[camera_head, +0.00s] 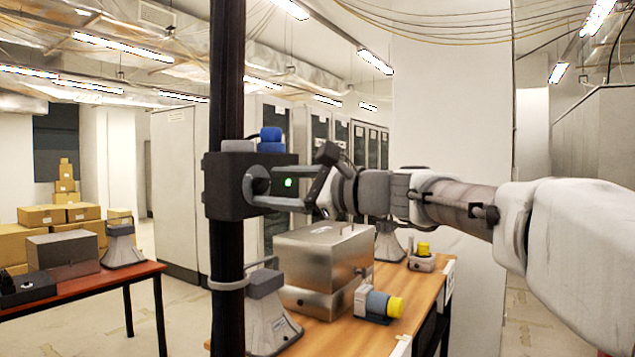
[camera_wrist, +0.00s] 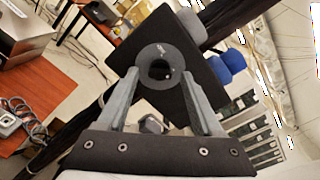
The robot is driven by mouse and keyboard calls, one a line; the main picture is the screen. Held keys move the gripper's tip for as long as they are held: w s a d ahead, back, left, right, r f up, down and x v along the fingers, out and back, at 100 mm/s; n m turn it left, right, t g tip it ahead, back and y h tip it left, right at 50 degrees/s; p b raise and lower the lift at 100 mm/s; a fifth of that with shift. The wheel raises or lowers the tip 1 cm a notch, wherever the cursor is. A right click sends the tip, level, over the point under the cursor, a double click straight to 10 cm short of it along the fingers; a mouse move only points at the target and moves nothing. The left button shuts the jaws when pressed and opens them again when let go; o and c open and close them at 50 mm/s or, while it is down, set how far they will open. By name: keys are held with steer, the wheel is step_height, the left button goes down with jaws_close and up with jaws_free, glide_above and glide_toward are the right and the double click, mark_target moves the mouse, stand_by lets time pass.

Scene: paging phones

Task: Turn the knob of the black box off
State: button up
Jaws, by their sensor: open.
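The black box (camera_head: 228,193) is fixed on a dark upright pole in the head view; the black box (camera_wrist: 205,75) fills the middle of the wrist view, tilted. Its round grey knob (camera_wrist: 158,50) has a dark centre and a small marking. My gripper (camera_wrist: 160,77) is open, its two fingers on either side of the knob. I cannot tell whether they touch it. In the head view my gripper (camera_head: 257,187) reaches the box's right face. A green light (camera_head: 289,182) shows between the fingers. The knob's turned position is hard to read.
Blue parts (camera_head: 271,140) sit on top of the box. Below is a wooden table (camera_head: 336,333) with a metal case (camera_head: 322,262), a grey and yellow device (camera_head: 379,304) and a grey stand (camera_head: 267,313). A red-brown table (camera_head: 80,287) stands left.

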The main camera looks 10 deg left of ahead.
steer(key=shift+w+a, duration=0.25)
steer(key=shift+a, duration=0.3)
jaws_close()
